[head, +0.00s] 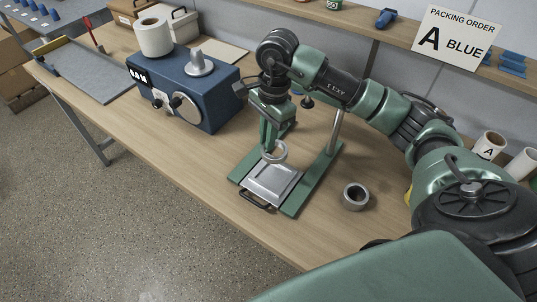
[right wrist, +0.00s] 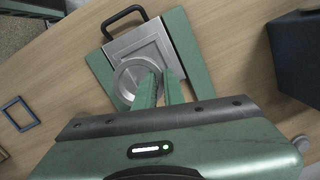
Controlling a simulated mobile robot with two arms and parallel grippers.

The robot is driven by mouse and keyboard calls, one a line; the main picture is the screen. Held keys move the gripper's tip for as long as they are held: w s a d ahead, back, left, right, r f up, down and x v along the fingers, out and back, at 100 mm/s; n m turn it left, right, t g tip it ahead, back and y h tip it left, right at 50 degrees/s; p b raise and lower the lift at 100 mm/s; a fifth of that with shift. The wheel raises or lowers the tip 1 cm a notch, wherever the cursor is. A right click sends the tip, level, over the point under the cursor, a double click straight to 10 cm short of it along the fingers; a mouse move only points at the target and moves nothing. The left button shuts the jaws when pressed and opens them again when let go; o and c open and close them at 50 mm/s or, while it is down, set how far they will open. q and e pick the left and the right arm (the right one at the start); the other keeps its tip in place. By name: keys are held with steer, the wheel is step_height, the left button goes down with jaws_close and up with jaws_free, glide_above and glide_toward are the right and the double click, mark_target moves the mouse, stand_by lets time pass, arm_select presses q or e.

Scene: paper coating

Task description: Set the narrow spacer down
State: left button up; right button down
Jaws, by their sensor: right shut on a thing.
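The narrow spacer (head: 281,157), a thin pale grey ring, is held by my right gripper (head: 268,150) over the square metal plate (head: 270,188) of a green stand. The right wrist view also shows the narrow spacer (right wrist: 124,82) at the fingertips (right wrist: 160,88), with the plate (right wrist: 152,42) behind it. My right gripper is shut on the ring's edge. I cannot tell whether the ring touches the plate. My left gripper is not in view.
A thicker grey ring (head: 356,196) lies on the table right of the green stand (head: 310,185). A black handle (head: 258,201) sticks out from the plate's front. A blue machine (head: 190,90) stands to the left. A small square frame (right wrist: 18,113) shows in the right wrist view.

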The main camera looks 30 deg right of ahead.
glide_above(267, 171)
steer(key=f, duration=0.4)
steer(key=shift+w+d+f+p, duration=0.15)
steer(key=shift+d+p, duration=0.05)
steer(key=shift+p, duration=0.1)
step_height(267, 171, down, 4)
steer(key=shift+p, duration=0.5)
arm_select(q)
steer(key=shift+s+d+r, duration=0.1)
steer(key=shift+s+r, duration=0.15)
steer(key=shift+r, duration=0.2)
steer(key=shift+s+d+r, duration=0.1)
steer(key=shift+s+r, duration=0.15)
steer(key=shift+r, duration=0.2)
arm_select(e)
steer(key=shift+f, duration=0.1)
arm_select(q)
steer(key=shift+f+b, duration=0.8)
steer(key=shift+b, duration=0.05)
arm_select(e)
steer(key=shift+f, duration=0.6)
steer(key=c, duration=1.5)
jaws_free()
